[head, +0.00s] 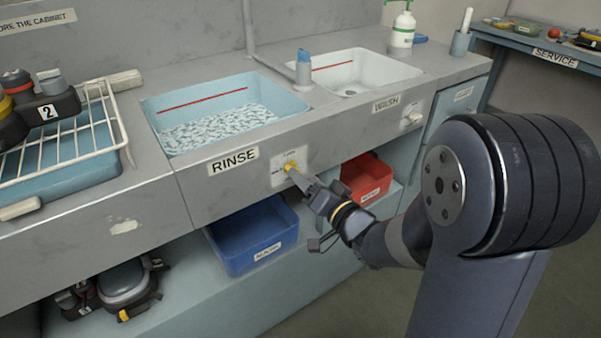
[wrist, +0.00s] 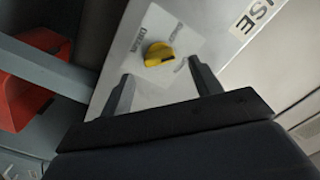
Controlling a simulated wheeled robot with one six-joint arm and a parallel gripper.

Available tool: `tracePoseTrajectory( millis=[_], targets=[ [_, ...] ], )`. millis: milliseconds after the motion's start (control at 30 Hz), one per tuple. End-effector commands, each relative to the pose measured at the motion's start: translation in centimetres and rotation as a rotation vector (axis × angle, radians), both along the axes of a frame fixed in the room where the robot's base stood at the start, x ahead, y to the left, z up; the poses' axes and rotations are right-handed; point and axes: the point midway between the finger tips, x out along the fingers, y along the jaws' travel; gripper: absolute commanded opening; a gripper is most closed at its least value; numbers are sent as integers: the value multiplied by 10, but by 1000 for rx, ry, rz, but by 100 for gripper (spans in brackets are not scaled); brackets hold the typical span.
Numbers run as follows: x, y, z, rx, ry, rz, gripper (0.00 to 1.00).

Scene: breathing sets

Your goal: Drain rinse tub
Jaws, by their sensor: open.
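The rinse tub (head: 270,82) is the left basin, under which the counter front is labelled RINSE. It holds rippled water below a red line on its back wall. A yellow knob (head: 291,166) sits on a white plate (head: 277,178) on the counter front, right of the RINSE label. My gripper (head: 303,174) is in front of the knob. In the wrist view the open fingers (wrist: 160,90) stand either side below the yellow knob (wrist: 158,54), with a gap and nothing between them. The plate's lettering includes DRAIN; the knob's exact setting is hard to read.
The wash basin (head: 385,75) is to the right, with its own knob (head: 411,118). A blue bin (head: 240,262) and a red bin (head: 366,178) sit on the shelf below. A white rack (head: 100,150) with black gear stands at left.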

Motion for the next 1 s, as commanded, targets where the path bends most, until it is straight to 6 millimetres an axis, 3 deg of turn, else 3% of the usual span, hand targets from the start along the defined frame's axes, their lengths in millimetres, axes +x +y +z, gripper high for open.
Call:
tracePoseTrajectory(
  millis=[200,400,800,1000],
  targets=[
    [-38,-27,1,1,1,-5,60],
    [-55,-38,1,0,0,-3,60],
    [-59,-40,0,2,-1,0,60],
    [-51,-34,0,0,-1,2,60]
  ],
)
